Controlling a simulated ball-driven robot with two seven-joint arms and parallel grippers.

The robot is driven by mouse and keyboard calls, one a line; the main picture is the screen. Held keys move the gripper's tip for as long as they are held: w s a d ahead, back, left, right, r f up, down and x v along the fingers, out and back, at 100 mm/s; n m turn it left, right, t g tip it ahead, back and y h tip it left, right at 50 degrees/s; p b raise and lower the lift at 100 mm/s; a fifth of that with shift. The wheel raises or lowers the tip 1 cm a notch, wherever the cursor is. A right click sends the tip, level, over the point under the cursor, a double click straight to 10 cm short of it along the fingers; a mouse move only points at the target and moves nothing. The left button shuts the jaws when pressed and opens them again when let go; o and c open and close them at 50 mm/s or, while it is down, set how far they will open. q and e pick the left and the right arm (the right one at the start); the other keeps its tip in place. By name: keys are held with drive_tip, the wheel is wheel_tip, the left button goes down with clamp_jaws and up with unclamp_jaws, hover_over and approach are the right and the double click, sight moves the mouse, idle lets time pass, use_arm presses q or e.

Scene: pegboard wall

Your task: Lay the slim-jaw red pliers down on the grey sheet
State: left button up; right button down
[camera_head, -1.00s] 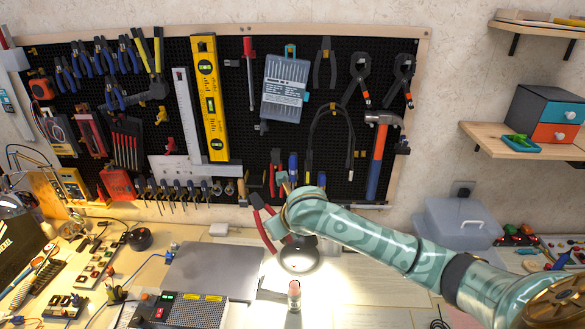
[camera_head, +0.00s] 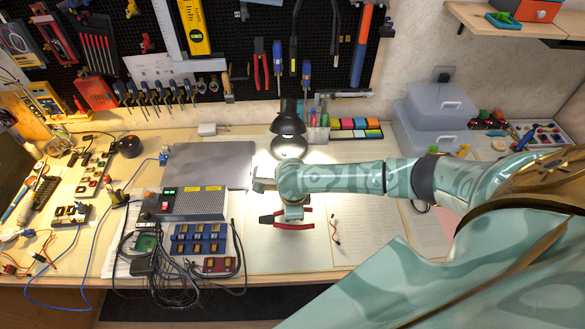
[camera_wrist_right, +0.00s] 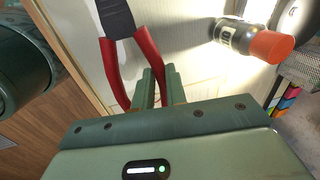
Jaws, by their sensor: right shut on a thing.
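The red-handled pliers (camera_head: 294,224) are in my right gripper (camera_head: 290,211), held in front of the lamp over the pale desk top. In the right wrist view, the red handles (camera_wrist_right: 146,52) run down to the closed fingers of the gripper (camera_wrist_right: 158,90), and the metal jaws are cut off at the top edge. The grey sheet (camera_head: 205,162) lies flat on the desk, left of my right gripper and behind the grey box. It is bare. My left gripper is not in view.
The grey box with switches (camera_head: 185,204) stands at the sheet's front edge. A black lamp (camera_head: 289,125) stands behind my right arm. A bottle with an orange cap (camera_wrist_right: 271,46) stands near the gripper. Another red pair of pliers (camera_head: 260,65) hangs on the pegboard.

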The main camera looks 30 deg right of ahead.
drive_tip(key=shift+s+a+f+b, duration=0.1)
drive_tip(key=shift+f+b, duration=0.4)
drive_tip(key=shift+f, duration=0.05)
wheel_tip(320, 180, down, 5)
drive_tip(key=b, duration=0.4)
drive_tip(key=shift+b, duration=0.3)
drive_tip(key=shift+f+b, duration=0.7)
drive_tip(key=shift+f, duration=0.25)
drive_tip(key=shift+f, duration=0.45)
drive_tip(key=c, duration=1.3)
unclamp_jaws()
drive_tip(key=shift+c, duration=0.2)
drive_tip(key=shift+s+f, duration=0.1)
drive_tip(key=shift+f, duration=0.05)
